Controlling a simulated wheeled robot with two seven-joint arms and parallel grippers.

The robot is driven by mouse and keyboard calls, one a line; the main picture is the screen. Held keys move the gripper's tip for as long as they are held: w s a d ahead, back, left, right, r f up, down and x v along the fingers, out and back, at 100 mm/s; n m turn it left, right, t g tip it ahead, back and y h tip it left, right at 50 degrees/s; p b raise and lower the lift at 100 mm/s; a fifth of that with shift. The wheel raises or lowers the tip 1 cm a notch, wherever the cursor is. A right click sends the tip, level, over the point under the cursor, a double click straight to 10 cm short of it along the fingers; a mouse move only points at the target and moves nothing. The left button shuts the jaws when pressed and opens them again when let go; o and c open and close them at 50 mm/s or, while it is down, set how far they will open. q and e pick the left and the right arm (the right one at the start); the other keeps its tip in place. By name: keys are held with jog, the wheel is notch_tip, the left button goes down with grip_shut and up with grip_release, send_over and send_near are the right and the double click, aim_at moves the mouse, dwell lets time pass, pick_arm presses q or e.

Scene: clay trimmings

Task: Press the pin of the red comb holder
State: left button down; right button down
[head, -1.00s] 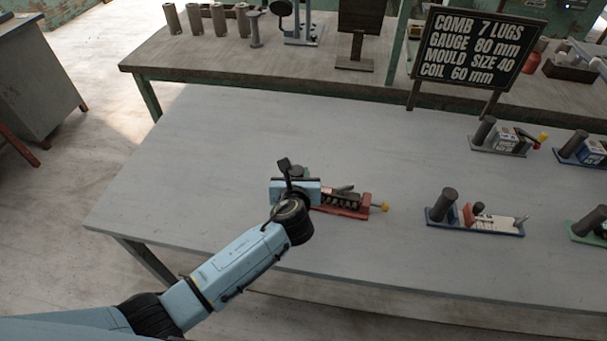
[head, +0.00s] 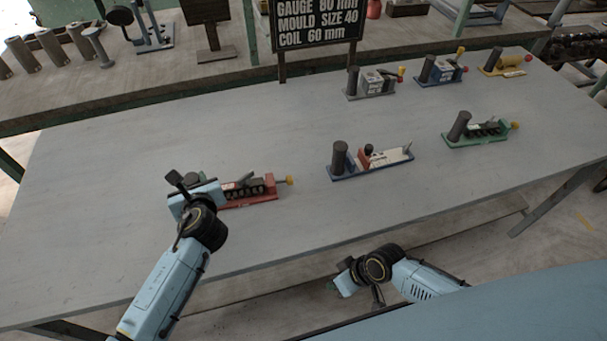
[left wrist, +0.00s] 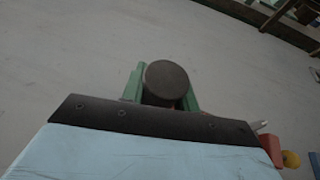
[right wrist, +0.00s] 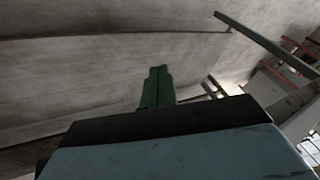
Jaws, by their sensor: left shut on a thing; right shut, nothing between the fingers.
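The red comb holder (head: 252,204) lies on the grey table at the left in the head view, with a row of dark lugs and a yellow-tipped pin (head: 290,181) at its right end. The yellow tip also shows at the lower right in the left wrist view (left wrist: 290,159). My left gripper (head: 183,187) is at the holder's left end. In the left wrist view its green fingers are shut on a dark round post (left wrist: 167,80).
A blue holder (head: 370,170) and a green holder (head: 478,140) stand to the right. Grey (head: 371,90), blue (head: 440,75) and yellow (head: 505,65) holders stand behind them. A dark sign (head: 318,25) stands beyond the table. The table between the red and blue holders is clear.

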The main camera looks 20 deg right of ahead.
aim_at(290, 180)
pick_arm(q)
jog(key=shift+s+f, duration=0.15)
jog(key=shift+f, duration=0.1)
pick_arm(e)
jog(key=s+a+r+n+g+y, duration=0.15)
jog(key=a+r, duration=0.25)
jog(key=r, duration=0.4)
jog(key=a+r+n+g+y, duration=0.2)
jog(key=a+r, duration=0.2)
jog(key=r, duration=0.3)
jog(key=w+r+t, duration=0.1)
jog(key=w+r, duration=0.1)
jog(key=w, duration=0.1)
jog(key=w+d+r+m+t, duration=0.1)
jog(key=w+r, duration=0.1)
jog(key=w, duration=0.1)
jog(key=w+d+r+m+t, duration=0.1)
jog(key=w+r, duration=0.1)
jog(key=w, duration=0.2)
jog(key=shift+d+h, duration=0.1)
jog(key=shift+h, duration=0.25)
jog(key=w+d+r+m+t+h, duration=0.2)
jog(key=w+d+r+m, duration=0.3)
jog(key=w+d, duration=0.3)
jog(key=shift+w+d+r+t, duration=0.15)
jog(key=shift+w+r+t, duration=0.1)
jog(key=shift+w+t, duration=0.45)
